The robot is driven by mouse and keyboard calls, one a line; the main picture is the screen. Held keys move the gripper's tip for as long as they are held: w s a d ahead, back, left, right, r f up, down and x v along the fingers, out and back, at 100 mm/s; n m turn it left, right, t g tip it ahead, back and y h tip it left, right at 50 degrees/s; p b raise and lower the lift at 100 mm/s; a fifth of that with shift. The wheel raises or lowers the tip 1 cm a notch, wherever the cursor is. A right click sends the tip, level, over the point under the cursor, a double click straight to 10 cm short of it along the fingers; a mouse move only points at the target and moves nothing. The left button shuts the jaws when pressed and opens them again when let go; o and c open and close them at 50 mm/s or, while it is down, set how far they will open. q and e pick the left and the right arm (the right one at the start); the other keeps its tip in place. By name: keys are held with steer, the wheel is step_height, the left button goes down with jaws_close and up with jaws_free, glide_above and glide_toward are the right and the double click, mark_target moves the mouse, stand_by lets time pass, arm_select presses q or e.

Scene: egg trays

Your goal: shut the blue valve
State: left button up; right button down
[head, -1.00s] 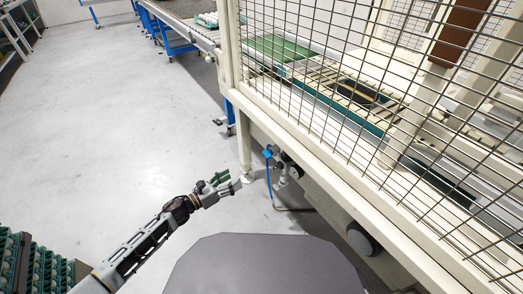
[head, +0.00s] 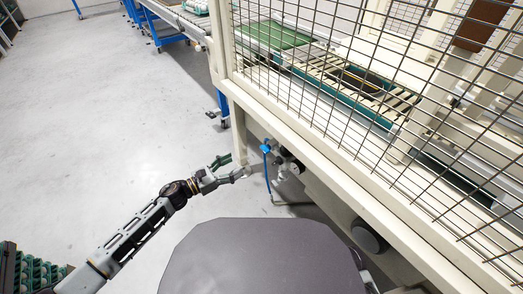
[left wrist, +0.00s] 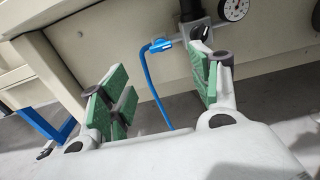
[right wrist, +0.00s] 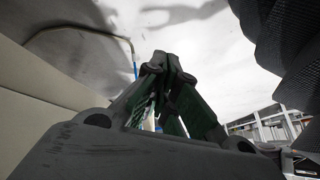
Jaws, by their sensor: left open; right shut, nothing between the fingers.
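The blue valve (head: 265,148) is small and sits on pipework low on the machine's side, beside a round gauge. In the left wrist view the blue valve (left wrist: 160,46) shows beyond the gap between the fingers, with a blue hose (left wrist: 155,92) curving down from it. My left gripper (head: 238,166) is open and empty, just left of the valve and apart from it. Its green-padded fingers (left wrist: 160,90) also show in the left wrist view. My right gripper (right wrist: 168,66) is shut and empty; it shows only in the right wrist view.
The cream machine frame (head: 310,150) with wire mesh fills the right side. A frame leg (head: 239,135) stands close to the left gripper. Egg trays (head: 38,272) are stacked at lower left. A white gauge (left wrist: 234,8) is beside the valve. Open grey floor lies left.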

arm_select(q)
steer(key=shift+w+d, duration=0.1)
steer(key=b, duration=0.2)
glide_toward(263, 150)
steer(key=shift+x, duration=2.35)
steer(key=shift+b+x, duration=0.35)
steer(key=shift+x, duration=2.05)
steer(key=shift+w, duration=0.15)
arm_select(e)
steer(key=shift+t+y, duration=0.3)
steer(key=shift+t, duration=0.2)
steer(key=f, duration=0.4)
steer(key=shift+a+f, duration=0.2)
steer(key=shift+a, duration=0.1)
arm_select(q)
steer(key=shift+c, duration=0.2)
arm_select(e)
steer(key=shift+w+r, duration=0.15)
steer(key=shift+w, duration=0.05)
arm_select(q)
steer(key=c, duration=0.7)
steer(key=shift+c, duration=1.3)
arm_select(e)
steer(key=shift+s+a, duration=0.1)
